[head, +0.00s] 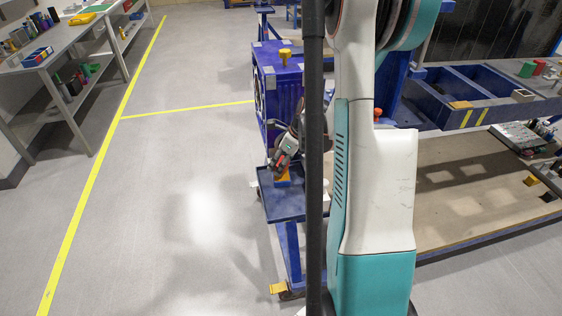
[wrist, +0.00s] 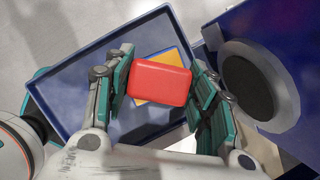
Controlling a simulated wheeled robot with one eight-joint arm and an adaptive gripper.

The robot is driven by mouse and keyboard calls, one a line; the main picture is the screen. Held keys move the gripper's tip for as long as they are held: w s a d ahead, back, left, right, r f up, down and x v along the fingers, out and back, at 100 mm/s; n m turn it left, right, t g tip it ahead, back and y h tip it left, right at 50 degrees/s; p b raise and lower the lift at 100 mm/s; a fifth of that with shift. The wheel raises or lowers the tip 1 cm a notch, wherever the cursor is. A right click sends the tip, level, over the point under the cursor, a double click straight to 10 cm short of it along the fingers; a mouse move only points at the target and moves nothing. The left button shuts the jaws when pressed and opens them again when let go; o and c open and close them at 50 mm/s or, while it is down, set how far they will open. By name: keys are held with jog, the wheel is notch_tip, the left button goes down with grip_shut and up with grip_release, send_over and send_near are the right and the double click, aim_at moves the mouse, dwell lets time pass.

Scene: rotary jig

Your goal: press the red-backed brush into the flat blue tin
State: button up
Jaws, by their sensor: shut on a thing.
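The red-backed brush (wrist: 158,82) is held between the fingers of my gripper (wrist: 160,88), seen from its red back in the wrist view. Its underside is hidden. Under it, partly covered, a small flat blue tin with a yellow-orange inside (wrist: 172,57) shows at the top and sides. In the head view my gripper (head: 282,163) points down over the tin (head: 283,180), with a bit of red between the fingers. The brush overlaps the tin; I cannot tell whether they touch.
The tin lies on a blue cart tray (head: 285,205) with a raised rim (wrist: 62,128). A blue housing (wrist: 235,40) with a dark round opening stands close on the right in the wrist view. A blue frame bench (head: 470,85) is at right; the floor at left is clear.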

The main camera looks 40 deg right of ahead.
aim_at(281, 160)
jog(key=shift+r+p, duration=1.95)
jog(key=shift+r, duration=1.4)
